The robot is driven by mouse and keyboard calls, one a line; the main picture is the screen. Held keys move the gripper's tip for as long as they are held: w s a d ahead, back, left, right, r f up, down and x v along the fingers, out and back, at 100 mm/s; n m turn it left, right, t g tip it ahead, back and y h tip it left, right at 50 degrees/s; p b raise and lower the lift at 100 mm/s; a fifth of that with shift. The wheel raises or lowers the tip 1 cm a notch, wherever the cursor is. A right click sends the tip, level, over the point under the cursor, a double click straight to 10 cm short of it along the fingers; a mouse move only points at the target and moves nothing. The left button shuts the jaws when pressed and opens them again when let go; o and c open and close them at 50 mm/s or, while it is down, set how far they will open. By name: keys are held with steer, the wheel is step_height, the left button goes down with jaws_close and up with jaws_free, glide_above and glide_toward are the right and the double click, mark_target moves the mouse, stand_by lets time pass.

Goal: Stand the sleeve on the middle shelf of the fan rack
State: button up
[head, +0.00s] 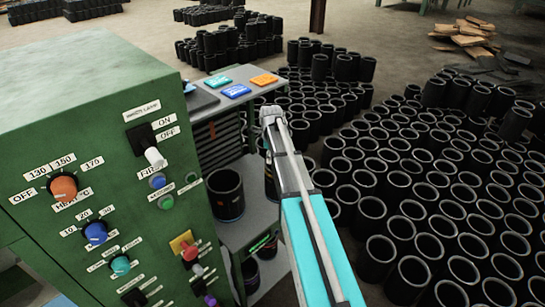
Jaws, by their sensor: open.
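The fan rack (254,93) stands just behind the green cabinet, with a grey top and dark slats below it. A black sleeve (225,194) stands upright on a grey middle-level shelf (245,231), near the cabinet's edge. Another dark object, probably a sleeve (269,187), shows only as a strip beside my arm, and the rest of it is hidden. My grey and turquoise arm reaches up across the rack's right side. I cannot make out my gripper; no fingers are visible.
The green cabinet (95,130) with knobs and switches fills the left. Coloured tiles (235,91) lie on the rack top. Many black sleeves (395,185) stand crowded on the floor at right. Dark items (251,272) sit on a lower shelf. Wooden boards (465,38) lie far right.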

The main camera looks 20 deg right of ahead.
steer(key=s+a+n, duration=0.8)
steer(key=s+n, duration=0.3)
steer(key=n, duration=0.3)
steer(key=s+a+n, duration=0.9)
steer(key=s+n, duration=0.3)
steer(key=n, duration=0.2)
steer(key=shift+a, duration=0.3)
step_height(320, 180, down, 4)
steer(key=b, duration=0.4)
stand_by(0.5)
